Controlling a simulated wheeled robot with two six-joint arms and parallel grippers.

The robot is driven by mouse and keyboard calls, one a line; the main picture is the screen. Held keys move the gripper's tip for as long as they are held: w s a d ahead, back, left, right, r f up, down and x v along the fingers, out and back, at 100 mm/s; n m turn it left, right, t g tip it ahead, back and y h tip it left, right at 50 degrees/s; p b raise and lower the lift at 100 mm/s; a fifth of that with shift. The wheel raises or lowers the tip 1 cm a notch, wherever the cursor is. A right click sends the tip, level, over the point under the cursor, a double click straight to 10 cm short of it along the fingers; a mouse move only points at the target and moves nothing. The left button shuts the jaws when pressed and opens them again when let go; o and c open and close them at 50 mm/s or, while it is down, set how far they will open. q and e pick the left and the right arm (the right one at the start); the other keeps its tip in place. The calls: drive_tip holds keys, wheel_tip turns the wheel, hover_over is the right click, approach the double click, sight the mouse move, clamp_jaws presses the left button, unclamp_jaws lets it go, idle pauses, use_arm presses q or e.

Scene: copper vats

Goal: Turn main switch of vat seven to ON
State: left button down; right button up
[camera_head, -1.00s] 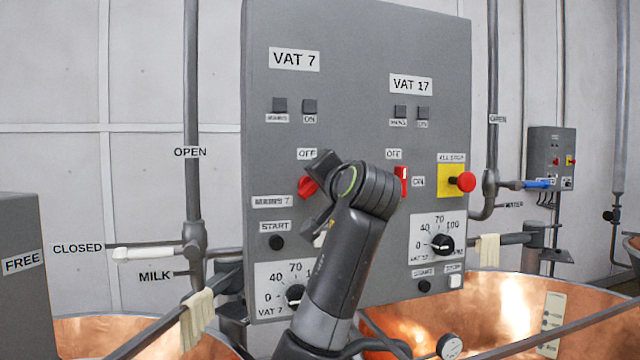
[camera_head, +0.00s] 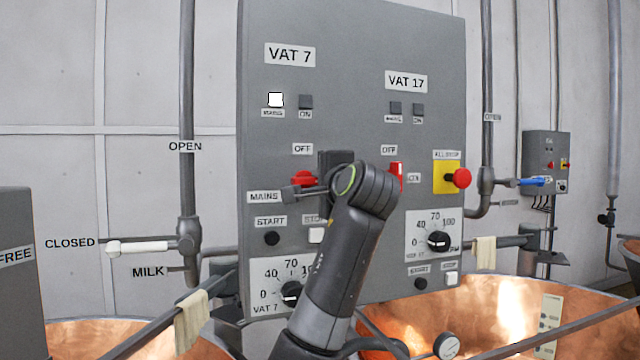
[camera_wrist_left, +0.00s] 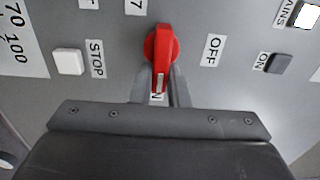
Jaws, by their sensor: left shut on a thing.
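The red main switch of vat seven (camera_head: 303,179) is on the grey panel (camera_head: 350,60), under the OFF label and right of the MAINS label. Its handle now lies roughly level in the head view. My left gripper (camera_head: 318,188) is shut on the handle. In the left wrist view the red switch (camera_wrist_left: 160,50) has its white-marked end between my fingers (camera_wrist_left: 160,85), covering most of the ON label. The vat seven mains lamp (camera_head: 275,100) is lit white; the ON lamp (camera_head: 306,102) beside it is dark. My right gripper is not in view.
Vat 17's red switch (camera_head: 396,176) is close to the right of my left wrist. A red all-stop button (camera_head: 461,178) on a yellow plate is further right. The START button (camera_head: 271,238), STOP button (camera_head: 316,235) and dial (camera_head: 291,292) are below. Copper vats (camera_head: 500,300) stand underneath.

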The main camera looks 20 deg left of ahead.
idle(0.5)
use_arm(q)
drive_tip(key=c, duration=1.4)
unclamp_jaws()
drive_tip(key=shift+d, duration=0.1)
drive_tip(key=b+v, duration=0.7)
drive_tip(key=v, duration=1)
drive_tip(key=shift+s+d+b, duration=0.2)
drive_tip(key=shift+b, duration=0.2)
